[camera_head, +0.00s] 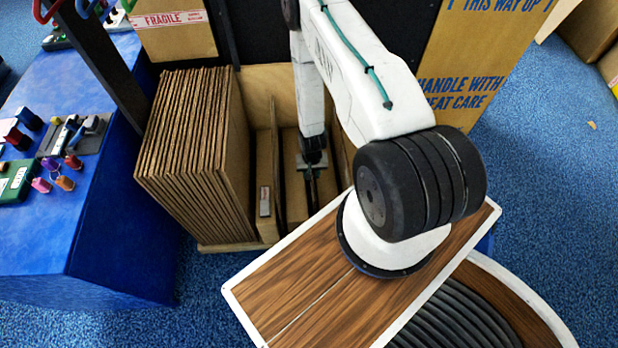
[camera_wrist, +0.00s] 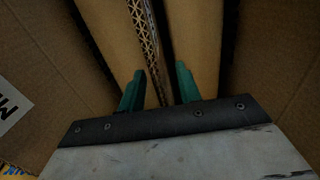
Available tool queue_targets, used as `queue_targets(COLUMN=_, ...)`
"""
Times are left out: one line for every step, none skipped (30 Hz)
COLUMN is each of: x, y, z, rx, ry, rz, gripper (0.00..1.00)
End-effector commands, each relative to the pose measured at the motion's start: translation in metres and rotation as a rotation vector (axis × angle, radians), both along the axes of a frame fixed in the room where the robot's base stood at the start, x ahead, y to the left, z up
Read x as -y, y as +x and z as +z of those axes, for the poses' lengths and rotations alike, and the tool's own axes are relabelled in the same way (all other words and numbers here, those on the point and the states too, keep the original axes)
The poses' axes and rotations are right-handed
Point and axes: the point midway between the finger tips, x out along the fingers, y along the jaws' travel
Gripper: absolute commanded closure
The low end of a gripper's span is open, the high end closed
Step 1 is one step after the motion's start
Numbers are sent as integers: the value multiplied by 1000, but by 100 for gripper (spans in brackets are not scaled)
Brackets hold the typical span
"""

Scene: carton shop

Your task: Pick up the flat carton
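A flat carton (camera_wrist: 149,45) stands on edge in the wrist view, its corrugated edge showing as a narrow strip running down between my fingers. My gripper (camera_wrist: 159,92) has its green fingertips apart, one on each side of that edge. A gap shows between the edge and the right finger; the left finger is closer, and I cannot tell whether it touches. In the head view my gripper (camera_head: 313,188) points down into the wooden bin (camera_head: 228,246). My arm hides part of the bin, and the carton's lower part is hidden.
A thick row of flat cartons (camera_head: 190,150) stands at the bin's left side, and a single carton (camera_head: 265,190) stands to its right. A blue table (camera_head: 95,235) with small items is at the left. Large printed boxes (camera_head: 470,60) stand behind at the right.

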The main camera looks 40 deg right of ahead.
Motion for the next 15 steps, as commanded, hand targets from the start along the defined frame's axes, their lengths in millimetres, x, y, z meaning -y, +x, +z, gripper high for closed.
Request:
queue_targets(x=0, y=0, z=-9, rx=-2, ry=1, rz=0, gripper=66)
queue_targets(x=0, y=0, z=-14, rx=-2, ry=1, rz=0, gripper=66)
queue_targets(x=0, y=1, z=-20, rx=-2, ry=1, rz=0, gripper=66)
queue_targets(x=0, y=1, z=-25, rx=-2, ry=1, rz=0, gripper=66)
queue_targets(x=0, y=1, z=-28, rx=-1, ry=1, rz=0, gripper=66)
queue_targets(x=0, y=1, z=-33, rx=-1, ry=1, rz=0, gripper=66)
queue_targets(x=0, y=1, z=-35, rx=-2, ry=1, rz=1, gripper=66)
queue_targets(x=0, y=1, z=-37, rx=-1, ry=1, rz=1, gripper=66)
queue_targets(x=0, y=2, z=-38, rx=0, ry=0, rz=1, gripper=66)
queue_targets(x=0, y=2, z=-39, rx=0, ry=0, rz=1, gripper=66)
queue_targets(x=0, y=2, z=-39, rx=0, ry=0, rz=1, gripper=66)
queue_targets(x=0, y=2, z=-39, rx=0, ry=0, rz=1, gripper=66)
queue_targets(x=0, y=2, z=-39, rx=0, ry=0, rz=1, gripper=66)
queue_targets(x=0, y=2, z=-39, rx=0, ry=0, rz=1, gripper=66)
queue_targets(x=0, y=2, z=-39, rx=0, ry=0, rz=1, gripper=66)
